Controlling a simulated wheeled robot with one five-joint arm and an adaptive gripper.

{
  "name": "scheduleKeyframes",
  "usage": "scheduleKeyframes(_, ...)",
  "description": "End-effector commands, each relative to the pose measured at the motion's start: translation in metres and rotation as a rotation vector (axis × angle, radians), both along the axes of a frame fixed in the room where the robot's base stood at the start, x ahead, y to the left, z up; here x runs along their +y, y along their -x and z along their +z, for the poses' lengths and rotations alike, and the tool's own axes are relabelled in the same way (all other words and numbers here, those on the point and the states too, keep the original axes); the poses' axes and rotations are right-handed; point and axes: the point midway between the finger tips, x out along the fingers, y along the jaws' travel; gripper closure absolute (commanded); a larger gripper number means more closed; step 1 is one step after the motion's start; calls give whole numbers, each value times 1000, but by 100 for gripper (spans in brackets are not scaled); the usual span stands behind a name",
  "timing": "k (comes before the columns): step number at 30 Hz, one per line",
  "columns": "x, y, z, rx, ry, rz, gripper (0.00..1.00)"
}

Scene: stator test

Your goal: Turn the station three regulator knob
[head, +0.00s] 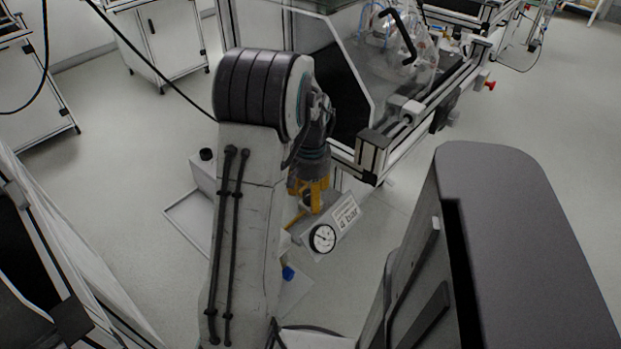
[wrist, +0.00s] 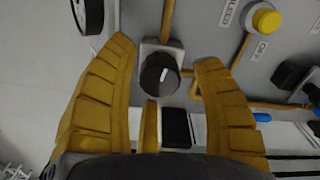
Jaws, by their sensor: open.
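A black round regulator knob (wrist: 160,74) with a white pointer mark sits on a light square plate on a grey panel (wrist: 210,35) in the wrist view. My gripper (wrist: 166,52) is open, with one yellow finger to the left of the knob and one to the right, both apart from it. In the head view my gripper (head: 308,195) is low over the station, beside a white-faced gauge (head: 322,238) and a label reading "4 bar" (head: 346,213). The knob is hidden there. I cannot read a station number.
A yellow button (wrist: 266,20) and another black knob (wrist: 291,75) sit right of the knob. Brown pipes run across the panel. In the head view, a glass-sided workstation (head: 375,85) stands behind my arm. Open floor (head: 130,130) lies to the left.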

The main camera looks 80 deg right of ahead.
Motion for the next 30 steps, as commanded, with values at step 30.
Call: scheduleKeyframes(30, 0, 0, 114, 0, -1, 0, 39)
